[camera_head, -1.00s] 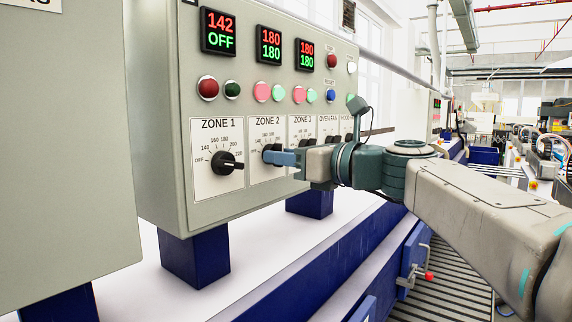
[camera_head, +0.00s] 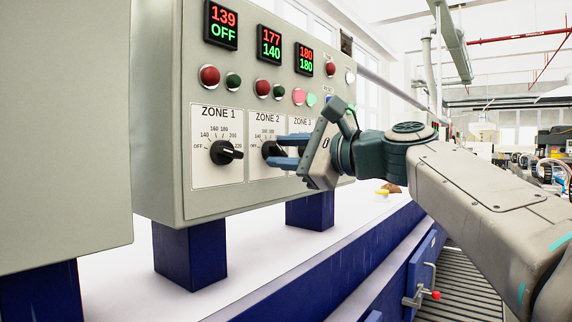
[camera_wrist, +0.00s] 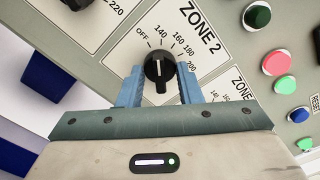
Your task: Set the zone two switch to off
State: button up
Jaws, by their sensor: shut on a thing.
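The zone two switch is a black rotary knob (camera_head: 270,149) on the white ZONE 2 plate (camera_head: 262,172) of the grey control panel. In the wrist view the knob (camera_wrist: 159,68) stands between the two blue fingers of my gripper (camera_wrist: 158,86). My gripper (camera_head: 284,151) is shut on the knob, its palm tilted. In the wrist view the knob's bar lies upright in the picture, its upper end towards the 140 mark, beside OFF (camera_wrist: 142,33). The zone two display (camera_head: 270,43) reads 177 in red over 140 in green.
The zone one knob (camera_head: 226,152) is close on the left, under a display (camera_head: 220,24) reading 139 and OFF. The zone three plate is partly hidden by my gripper. Red and green buttons (camera_head: 262,88) sit above. A grey cabinet (camera_head: 60,130) stands at the left.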

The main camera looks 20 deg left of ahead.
jog(key=shift+f+n+b, duration=0.1)
jog(key=shift+n+b, duration=1.05)
jog(key=shift+n, duration=1.05)
jog(key=o, duration=1)
jog(key=shift+c, duration=0.2)
jog(key=b+v, duration=0.2)
jog(key=v, duration=1.1)
jog(key=shift+d+b, duration=0.35)
jog(key=shift+s, duration=0.1)
